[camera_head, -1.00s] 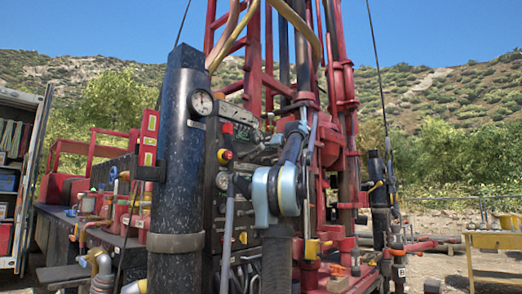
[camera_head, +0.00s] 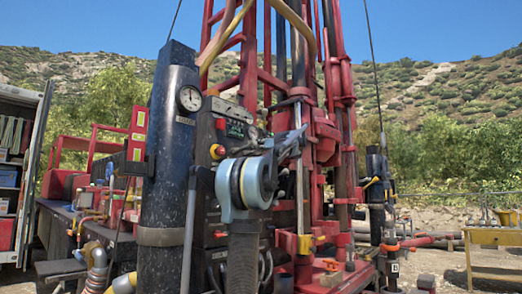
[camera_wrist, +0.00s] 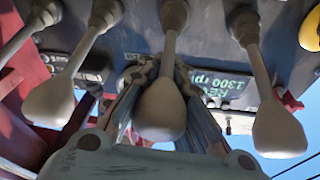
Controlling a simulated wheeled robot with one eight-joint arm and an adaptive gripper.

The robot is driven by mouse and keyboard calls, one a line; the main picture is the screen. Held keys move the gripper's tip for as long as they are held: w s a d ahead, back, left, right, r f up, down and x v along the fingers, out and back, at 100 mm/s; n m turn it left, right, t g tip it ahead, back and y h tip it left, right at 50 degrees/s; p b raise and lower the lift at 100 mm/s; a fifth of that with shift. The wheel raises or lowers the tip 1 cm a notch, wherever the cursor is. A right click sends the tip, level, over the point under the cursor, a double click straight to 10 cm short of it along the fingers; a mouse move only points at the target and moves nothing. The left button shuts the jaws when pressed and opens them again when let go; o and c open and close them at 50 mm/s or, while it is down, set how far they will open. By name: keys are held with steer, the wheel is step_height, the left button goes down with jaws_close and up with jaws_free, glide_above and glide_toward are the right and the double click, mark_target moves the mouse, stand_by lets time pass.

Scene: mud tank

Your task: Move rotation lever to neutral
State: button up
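In the wrist view several levers with pale rounded knobs hang from a dark panel. My gripper (camera_wrist: 163,76) reaches around the middle lever (camera_wrist: 160,108), one finger on each side. The fingertips come together at its shaft, just beyond the knob, and look shut on it. Another lever (camera_wrist: 60,98) is to the left and one (camera_wrist: 278,128) to the right, both clear of the fingers. In the head view my gripper (camera_head: 290,142) is at the rig's control panel (camera_head: 228,128); my arm hides the levers.
A thick black cylinder (camera_head: 170,145) with a gauge (camera_head: 190,98) stands left of my arm. The red mast (camera_head: 325,140) rises close to the right. A yellow table (camera_head: 495,240) stands at far right, with open gravel before it.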

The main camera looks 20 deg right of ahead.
steer(key=o, duration=0.4)
steer(key=shift+s+a+r, duration=0.15)
steer(key=shift+s+a, duration=0.1)
steer(key=shift+a, duration=0.05)
steer(key=shift+d, duration=0.25)
steer(key=shift+s+d, duration=0.3)
steer(key=shift+s, duration=0.1)
steer(key=v, duration=1.1)
steer(key=shift+a+f, duration=0.25)
